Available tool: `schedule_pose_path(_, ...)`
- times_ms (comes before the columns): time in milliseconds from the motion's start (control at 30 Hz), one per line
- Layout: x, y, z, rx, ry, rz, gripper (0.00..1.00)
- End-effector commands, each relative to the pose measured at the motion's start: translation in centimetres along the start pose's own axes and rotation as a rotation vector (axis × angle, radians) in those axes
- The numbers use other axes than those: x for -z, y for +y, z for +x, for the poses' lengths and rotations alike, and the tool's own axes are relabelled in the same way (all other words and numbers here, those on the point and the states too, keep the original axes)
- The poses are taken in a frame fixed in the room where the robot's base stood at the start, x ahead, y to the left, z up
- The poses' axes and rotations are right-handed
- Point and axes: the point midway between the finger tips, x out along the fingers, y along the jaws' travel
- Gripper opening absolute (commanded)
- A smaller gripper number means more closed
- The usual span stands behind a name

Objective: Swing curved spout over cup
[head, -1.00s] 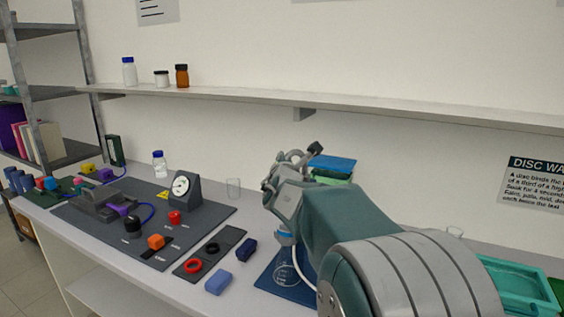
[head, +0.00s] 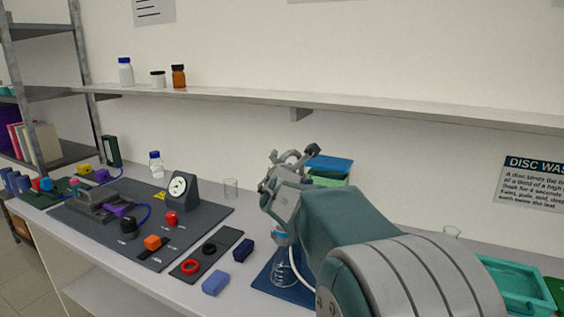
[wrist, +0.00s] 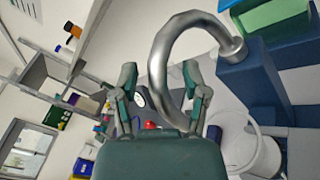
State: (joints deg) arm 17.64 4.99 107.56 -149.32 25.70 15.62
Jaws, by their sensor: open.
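In the wrist view, the curved spout (wrist: 157,70) is a shiny metal hook. It bends from a collar on a dark blue block (wrist: 250,82) and comes down between my gripper's spread fingers. My gripper (wrist: 160,74) is open, with one finger on each side of the spout's free leg; I cannot tell whether either touches it. A pale round-rimmed vessel (wrist: 238,135), possibly the cup, is below right of the spout. In the head view, my gripper (head: 292,158) is above the right part of the bench; my arm hides much behind it.
A flask (head: 284,270) is on a blue mat below my arm. A dark board (head: 150,225) with a gauge (head: 180,188) lies left. A wall shelf (head: 330,104) runs behind; a teal tray (head: 515,282) is right.

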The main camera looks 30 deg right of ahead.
Motion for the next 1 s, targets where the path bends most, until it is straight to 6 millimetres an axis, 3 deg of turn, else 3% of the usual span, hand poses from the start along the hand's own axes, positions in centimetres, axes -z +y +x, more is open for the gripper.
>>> schedule_pose_path(600,0.0,0.0,-10.2,-0.001,0.000,0.001,0.58)
schedule_pose_path(1000,0.1,-0.1,-11.2,0.001,0.000,0.001,0.58)
